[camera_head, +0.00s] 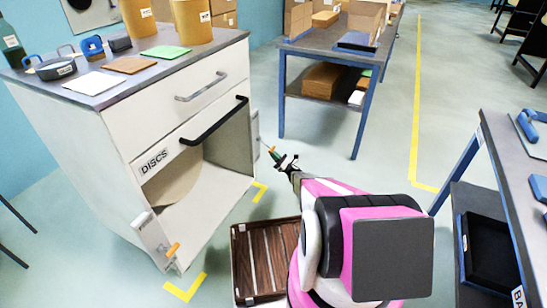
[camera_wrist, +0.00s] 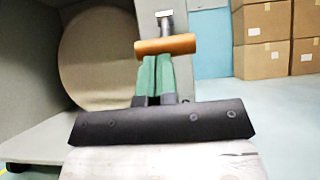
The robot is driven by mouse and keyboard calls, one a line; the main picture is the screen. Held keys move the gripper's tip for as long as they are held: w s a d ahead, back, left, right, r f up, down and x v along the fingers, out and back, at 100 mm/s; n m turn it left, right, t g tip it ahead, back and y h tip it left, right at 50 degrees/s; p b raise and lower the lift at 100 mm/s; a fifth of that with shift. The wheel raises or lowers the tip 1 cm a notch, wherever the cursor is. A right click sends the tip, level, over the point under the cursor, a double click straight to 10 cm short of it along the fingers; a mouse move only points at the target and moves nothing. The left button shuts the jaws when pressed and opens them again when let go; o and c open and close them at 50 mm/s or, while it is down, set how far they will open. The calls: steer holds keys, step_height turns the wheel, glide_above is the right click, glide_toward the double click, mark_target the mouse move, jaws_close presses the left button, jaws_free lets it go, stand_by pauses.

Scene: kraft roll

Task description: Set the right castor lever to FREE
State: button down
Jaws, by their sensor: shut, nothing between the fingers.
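The right castor lever (camera_head: 271,149) has an orange grip and is at the right front of the white cabinet (camera_head: 118,125). In the wrist view its orange crossbar (camera_wrist: 165,45) sits on a grey metal stem, on a pale upright panel (camera_wrist: 150,22). My gripper (camera_head: 277,157) is shut and empty, its green fingertips (camera_wrist: 155,76) directly below the crossbar in the wrist view. I cannot tell whether they touch it. A small plate above the lever is unreadable. The left castor lever (camera_head: 172,250), also orange, is at the cabinet's left front corner.
A large tan disc (camera_wrist: 98,55) stands inside the cabinet's open bay. A slatted brown tray (camera_head: 240,270) lies on the floor below my arm. A blue-legged table (camera_head: 283,95) stands behind, and another bench (camera_head: 510,165) is at right. Floor is clear around the yellow line.

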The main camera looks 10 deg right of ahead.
step_height(320, 180, up, 13)
steer(key=d+g+h, duration=0.1)
steer(key=g+h, duration=0.4)
steer(key=h, duration=0.2)
steer(key=shift+s+g+h, duration=0.3)
steer(key=shift+s, duration=0.05)
steer(key=shift+r, duration=0.1)
stand_by(0.4)
steer(key=v, duration=1)
steer(key=shift+s+d, duration=0.25)
steer(key=shift+d, duration=0.05)
steer(key=shift+r, duration=0.2)
